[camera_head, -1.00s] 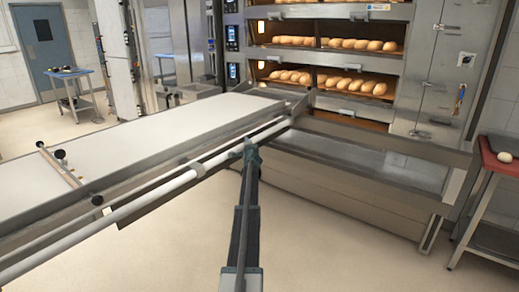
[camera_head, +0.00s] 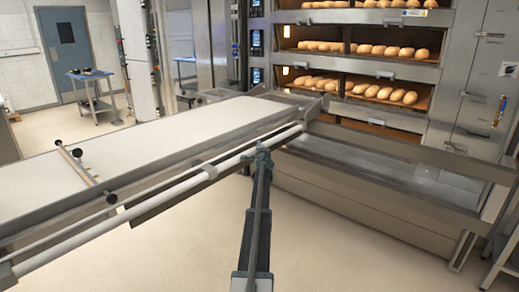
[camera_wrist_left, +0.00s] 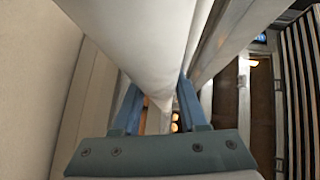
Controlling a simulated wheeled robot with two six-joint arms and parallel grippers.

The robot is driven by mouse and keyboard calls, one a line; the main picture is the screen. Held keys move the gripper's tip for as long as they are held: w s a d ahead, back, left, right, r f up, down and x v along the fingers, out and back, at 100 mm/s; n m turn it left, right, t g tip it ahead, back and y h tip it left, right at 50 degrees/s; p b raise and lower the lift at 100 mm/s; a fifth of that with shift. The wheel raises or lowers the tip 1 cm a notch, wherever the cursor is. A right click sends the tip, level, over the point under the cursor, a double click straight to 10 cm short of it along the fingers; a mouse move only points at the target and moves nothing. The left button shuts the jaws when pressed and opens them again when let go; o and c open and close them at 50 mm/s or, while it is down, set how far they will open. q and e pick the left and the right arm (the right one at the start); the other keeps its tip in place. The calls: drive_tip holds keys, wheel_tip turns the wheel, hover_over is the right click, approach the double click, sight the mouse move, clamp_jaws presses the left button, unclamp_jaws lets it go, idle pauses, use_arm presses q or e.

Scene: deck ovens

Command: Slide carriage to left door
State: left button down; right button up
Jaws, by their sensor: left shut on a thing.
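The carriage (camera_head: 150,153) is a long loader with a pale flat belt, reaching from the left foreground to the front of the deck oven. A white round bar (camera_head: 150,203) runs along its near side. My left gripper (camera_head: 262,160) is at this bar, near its oven end. In the left wrist view the two blue fingers (camera_wrist_left: 158,108) are shut around the white bar (camera_wrist_left: 140,40), which hides part of the fingertips. The oven (camera_head: 385,70) has stacked decks with loaves on them. I cannot tell which part is the left door. My right gripper is not in view.
A low metal rail frame (camera_head: 410,155) runs along the oven front to the right of the carriage. A rod with dark knobs (camera_head: 82,167) lies across the belt. A small blue table (camera_head: 90,75) stands at the back left. The floor (camera_head: 330,245) before me is clear.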

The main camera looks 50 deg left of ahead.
use_arm(q)
drive_tip(key=shift+c, duration=2.2)
unclamp_jaws()
drive_tip(key=shift+s+a, duration=0.1)
drive_tip(key=shift+a, duration=0.1)
drive_tip(key=p+v, duration=0.2)
drive_tip(key=v, duration=1.1)
drive_tip(key=shift+s+d, duration=0.2)
drive_tip(key=shift+d, duration=0.15)
